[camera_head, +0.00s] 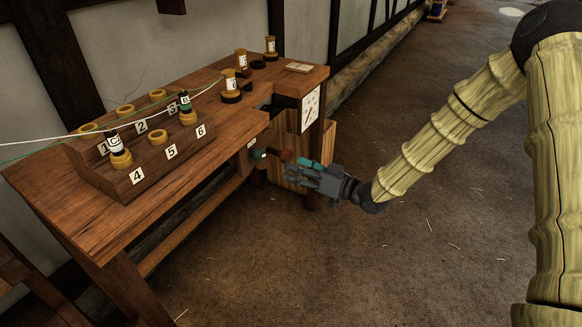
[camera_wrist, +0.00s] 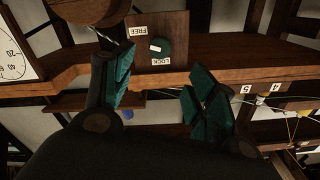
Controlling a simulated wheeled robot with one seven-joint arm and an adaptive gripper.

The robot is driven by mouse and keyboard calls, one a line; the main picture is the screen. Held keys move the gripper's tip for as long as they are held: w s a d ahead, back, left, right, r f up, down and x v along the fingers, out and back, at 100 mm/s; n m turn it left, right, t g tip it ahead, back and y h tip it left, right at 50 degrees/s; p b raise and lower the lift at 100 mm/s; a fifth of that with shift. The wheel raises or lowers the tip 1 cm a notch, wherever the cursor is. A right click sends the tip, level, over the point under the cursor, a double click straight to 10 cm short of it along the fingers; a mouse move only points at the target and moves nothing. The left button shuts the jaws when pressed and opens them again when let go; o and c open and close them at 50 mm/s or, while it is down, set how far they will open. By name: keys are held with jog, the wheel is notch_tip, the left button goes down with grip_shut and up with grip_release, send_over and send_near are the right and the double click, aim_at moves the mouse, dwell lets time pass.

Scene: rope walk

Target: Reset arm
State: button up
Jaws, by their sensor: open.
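My gripper (camera_head: 299,167) hangs in front of the wooden bench (camera_head: 225,163), off its front edge near the right end. In the wrist view my gripper (camera_wrist: 160,92) has its two teal fingers spread apart with nothing between them. Beyond the fingers is a round green knob (camera_wrist: 159,47) with a white mark, on a wooden panel (camera_wrist: 178,22) labelled FREE and LOCK. The knob also shows in the head view (camera_head: 258,154), left of the fingers and apart from them.
A stepped rack (camera_head: 150,185) with numbered places holds bobbins and rings at the bench's left. White and green cords run above it. More bobbins (camera_head: 231,84) and a white dial (camera_head: 310,108) are at the right end. Open floor (camera_head: 430,230) lies right.

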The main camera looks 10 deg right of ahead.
dwell(0.4)
jog(key=s+d+f+m+g+h, duration=0.1)
jog(key=s+f+m+h, duration=0.15)
jog(key=s+f, duration=0.55)
jog(key=s+f+m+g+h, duration=0.15)
jog(key=s+f+h, duration=0.25)
jog(key=f, duration=0.8)
jog(key=s+d+f+m+g+h, duration=0.1)
jog(key=s+d+f+g+h, duration=0.15)
jog(key=s+f, duration=0.35)
jog(key=s+d+f+m+g+h, duration=0.1)
jog(key=s+d+f+h, duration=0.15)
jog(key=s+f, duration=0.45)
jog(key=s+d+m+g+h, duration=0.1)
jog(key=s+d+g+h, duration=0.35)
jog(key=s, duration=1.45)
notch_tip(320, 180, up, 15)
jog(key=d+y+p, duration=0.1)
jog(key=d+p, duration=0.1)
jog(key=p, duration=1.3)
jog(key=shift+s+d+f+p, duration=0.15)
jog(key=shift+s+d+p, duration=0.1)
jog(key=shift+p, duration=0.1)
